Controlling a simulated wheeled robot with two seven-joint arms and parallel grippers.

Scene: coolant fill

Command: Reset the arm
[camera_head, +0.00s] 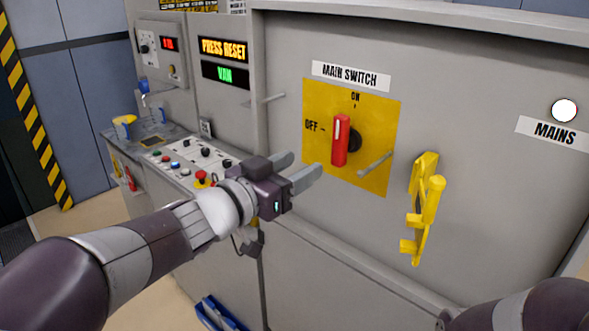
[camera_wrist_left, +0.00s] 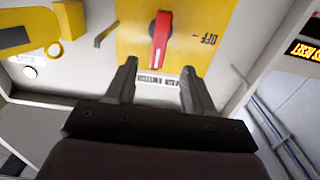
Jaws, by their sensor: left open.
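My left gripper (camera_head: 300,170) reaches in from the left and is open and empty, in front of the grey cabinet, just left of the yellow switch plate. The red main switch handle (camera_head: 341,141) on that plate (camera_head: 385,105) stands upright, toward the ON mark. In the left wrist view, the red handle (camera_wrist_left: 160,38) shows beyond the gap between my open fingers (camera_wrist_left: 158,85), apart from them. Part of my right arm shows at the bottom right of the head view; its gripper is out of frame.
A yellow lockout bracket (camera_head: 424,205) hangs on the cabinet right of the switch. A white MAINS lamp (camera_head: 564,110) is at far right. A control panel (camera_head: 190,160) with buttons stands left, below a "PRESS RESET" display (camera_head: 223,49). A blue crate (camera_head: 220,315) is on the floor.

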